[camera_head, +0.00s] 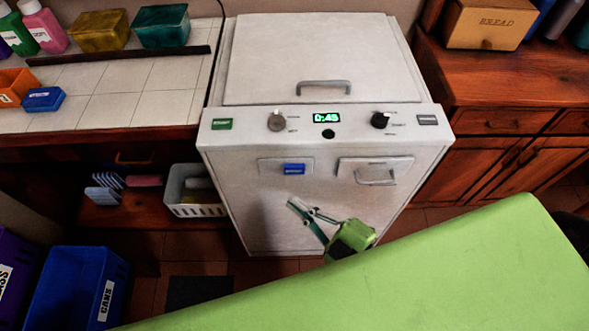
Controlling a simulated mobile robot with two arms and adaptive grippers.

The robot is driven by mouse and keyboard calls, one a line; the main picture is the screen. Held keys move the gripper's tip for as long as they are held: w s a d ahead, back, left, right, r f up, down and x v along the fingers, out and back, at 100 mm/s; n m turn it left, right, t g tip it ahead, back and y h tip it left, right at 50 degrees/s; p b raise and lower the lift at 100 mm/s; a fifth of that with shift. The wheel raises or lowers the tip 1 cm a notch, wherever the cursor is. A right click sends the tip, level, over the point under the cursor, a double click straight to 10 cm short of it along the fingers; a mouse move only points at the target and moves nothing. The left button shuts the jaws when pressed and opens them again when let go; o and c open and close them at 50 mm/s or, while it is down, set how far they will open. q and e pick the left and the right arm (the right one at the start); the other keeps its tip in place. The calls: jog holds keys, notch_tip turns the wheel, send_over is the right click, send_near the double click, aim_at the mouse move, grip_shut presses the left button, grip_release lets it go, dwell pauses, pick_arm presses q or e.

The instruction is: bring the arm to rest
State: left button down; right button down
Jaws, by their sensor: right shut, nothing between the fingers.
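My right gripper (303,210), with a green body and dark teal fingers, is in the lower middle of the head view. It shows in front of the lower front face of a white top-lidded machine (265,215), below its small front drawer and blue button. Its fingers point up and to the left, shut and empty. I cannot tell how far the fingers are from the machine's face. My left gripper is not in view.
The machine's lid handle (323,88) and drawer handle (376,177) stick out. A white basket (195,207) is on the low shelf at left. Blue bin (75,287) stands lower left. A wooden cabinet (490,90) with a bread box (492,24) is at right.

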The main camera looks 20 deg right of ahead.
dwell(0.4)
jog(key=s+d+f+m+g+h, duration=0.2)
jog(key=d+f, duration=0.1)
jog(key=f, duration=0.7)
jog(key=s+d+f+m+g+h, duration=0.1)
jog(key=d+f+m+h, duration=0.15)
jog(key=f, duration=0.75)
jog(key=s+d+f+m+g+h, duration=0.2)
jog(key=d+f+m, duration=0.15)
jog(key=f, duration=0.65)
jog(key=s+d+f+m+g+h, duration=0.1)
jog(key=s+f+g, duration=0.3)
jog(key=s+f, duration=0.5)
jog(key=s+d+f+m+g+h, duration=0.1)
jog(key=s+f+m+g, duration=0.3)
jog(key=s+f, duration=0.5)
jog(key=s+d, duration=0.1)
jog(key=s, duration=0.4)
jog(key=shift+f+g, duration=0.25)
jog(key=shift+g, duration=0.15)
jog(key=shift+s, duration=0.1)
